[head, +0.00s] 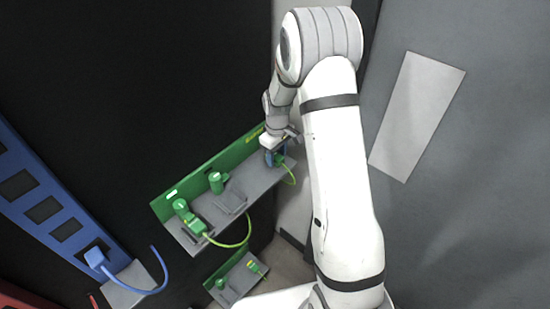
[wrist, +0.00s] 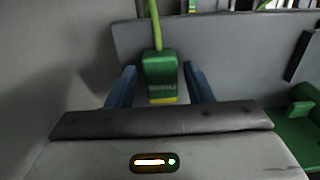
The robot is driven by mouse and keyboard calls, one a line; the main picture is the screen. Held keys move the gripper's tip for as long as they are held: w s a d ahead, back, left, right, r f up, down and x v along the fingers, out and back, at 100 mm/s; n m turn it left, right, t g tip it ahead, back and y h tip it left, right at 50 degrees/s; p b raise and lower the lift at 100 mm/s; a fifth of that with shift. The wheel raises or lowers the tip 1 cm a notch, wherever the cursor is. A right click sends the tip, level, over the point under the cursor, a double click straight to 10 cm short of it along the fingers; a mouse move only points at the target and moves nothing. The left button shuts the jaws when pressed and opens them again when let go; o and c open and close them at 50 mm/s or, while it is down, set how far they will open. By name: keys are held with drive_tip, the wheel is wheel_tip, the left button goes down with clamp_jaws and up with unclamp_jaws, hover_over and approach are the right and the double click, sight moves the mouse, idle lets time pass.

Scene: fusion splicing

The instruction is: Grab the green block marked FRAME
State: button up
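The green block (wrist: 160,72) is between my fingers in the wrist view, with a yellow-green cable leaving its top and a yellow band at its lower edge. It carries small lettering that is too blurred to read surely. My gripper (wrist: 159,84) has its two blue fingers on either side of this block, with a narrow gap seeming to show on each side. In the head view my gripper (head: 276,157) is low at the right end of the grey shelf with the green back (head: 262,178). The block is mostly hidden there, and its cable (head: 292,174) hangs beside the shelf.
Other green blocks, one with a cable (head: 190,220) and one upright (head: 216,182), stand farther left on the shelf. A lower shelf (head: 232,288) holds more green parts. A blue panel (head: 70,250) with a blue block (head: 96,258) is at left. Green parts (wrist: 298,110) show at right in the wrist view.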

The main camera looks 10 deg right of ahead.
drive_tip(key=c, duration=0.8)
drive_tip(key=shift+r, duration=0.1)
